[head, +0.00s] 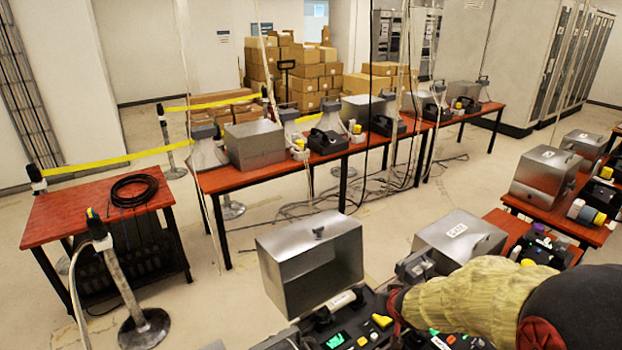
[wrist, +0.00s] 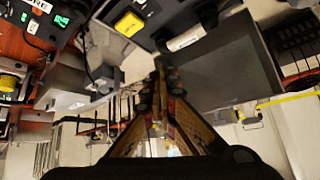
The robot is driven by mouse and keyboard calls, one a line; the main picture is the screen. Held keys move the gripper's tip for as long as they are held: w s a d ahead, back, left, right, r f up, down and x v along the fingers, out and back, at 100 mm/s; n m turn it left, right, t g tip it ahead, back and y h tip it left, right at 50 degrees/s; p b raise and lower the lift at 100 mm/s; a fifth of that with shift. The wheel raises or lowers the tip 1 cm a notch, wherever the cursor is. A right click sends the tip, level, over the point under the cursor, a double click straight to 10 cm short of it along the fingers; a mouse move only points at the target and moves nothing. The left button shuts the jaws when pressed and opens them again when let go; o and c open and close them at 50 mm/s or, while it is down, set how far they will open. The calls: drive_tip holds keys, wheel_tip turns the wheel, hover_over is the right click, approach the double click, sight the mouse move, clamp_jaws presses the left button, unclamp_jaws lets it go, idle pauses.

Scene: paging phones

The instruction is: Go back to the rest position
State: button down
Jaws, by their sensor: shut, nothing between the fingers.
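My gripper (wrist: 160,75) shows in the wrist view with its two fingers closed together and nothing visible between the tips. In the head view my arm (head: 470,298), in a yellowish sleeve, reaches in from the lower right over the nearest table. Its front end is beside the black phone unit (head: 340,335) with green displays and yellow buttons; the fingers are not clear there. A yellow button (wrist: 129,24) on a dark unit shows above the fingers in the wrist view. I cannot tell whether the fingers touch anything.
A red table row (head: 240,178) with phones and boxes runs across the back. A post (head: 125,285) stands at left. Loose cables lie on the floor.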

drive_tip(key=s+d+r+h+b, duration=0.1)
drive_tip(key=s+d+r, duration=0.1)
drive_tip(key=s+r, duration=0.35)
drive_tip(key=s+a+r+g+b, duration=0.1)
drive_tip(key=s+r, duration=0.3)
drive_tip(key=s, duration=0.8)
drive_tip(key=s+a+r+g+b, duration=0.1)
drive_tip(key=s+r+b, duration=0.2)
drive_tip(key=s, duration=1)
drive_tip(key=shift+a+r+n+y, duration=0.3)
drive_tip(key=shift+r+n+y, duration=0.05)
drive_tip(key=shift+n+y, duration=0.05)
